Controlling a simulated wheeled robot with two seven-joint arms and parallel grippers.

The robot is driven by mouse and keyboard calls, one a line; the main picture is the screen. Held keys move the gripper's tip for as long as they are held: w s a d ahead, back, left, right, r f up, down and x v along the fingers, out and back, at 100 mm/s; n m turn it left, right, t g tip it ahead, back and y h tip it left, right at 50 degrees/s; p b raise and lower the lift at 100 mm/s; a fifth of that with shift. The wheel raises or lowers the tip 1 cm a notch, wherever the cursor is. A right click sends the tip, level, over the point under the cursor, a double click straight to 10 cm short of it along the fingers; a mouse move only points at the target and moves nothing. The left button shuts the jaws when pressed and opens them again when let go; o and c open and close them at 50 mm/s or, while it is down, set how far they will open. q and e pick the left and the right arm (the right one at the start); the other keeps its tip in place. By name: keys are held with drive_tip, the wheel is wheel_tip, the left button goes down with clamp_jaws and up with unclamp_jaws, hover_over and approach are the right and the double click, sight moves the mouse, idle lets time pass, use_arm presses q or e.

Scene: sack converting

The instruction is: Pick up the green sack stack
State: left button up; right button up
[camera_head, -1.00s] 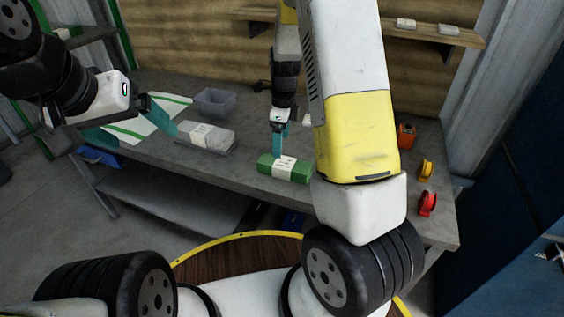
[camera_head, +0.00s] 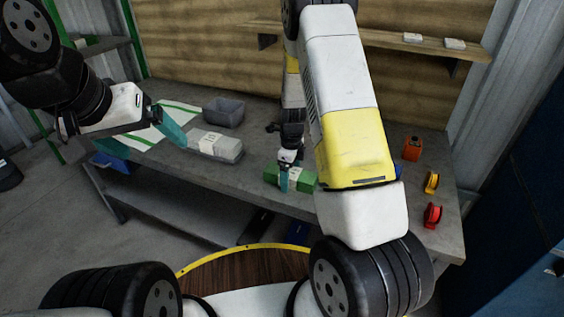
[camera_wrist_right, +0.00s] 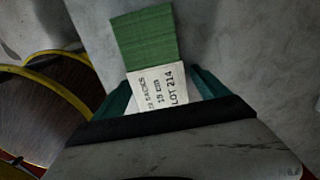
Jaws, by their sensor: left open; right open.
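The green sack stack (camera_head: 304,180) lies on the workbench, with a white paper band around its middle. In the right wrist view the stack (camera_wrist_right: 146,40) reaches in between two teal fingers, its printed label facing the camera. My right gripper (camera_head: 285,180) is at the stack's banded middle, its jaws open on either side of it; finger contact cannot be told. The fingers also show in the wrist view (camera_wrist_right: 160,95). My left gripper (camera_head: 150,142) is open and empty, near a grey-white banded stack (camera_head: 215,145) at the left of the bench.
A grey bin (camera_head: 224,112) stands behind the pale stack. White sheets with green stripes (camera_head: 165,122) lie at the left.

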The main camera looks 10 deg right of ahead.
drive_tip(key=c, duration=1.8)
drive_tip(key=shift+o, duration=0.2)
drive_tip(key=shift+r, duration=0.15)
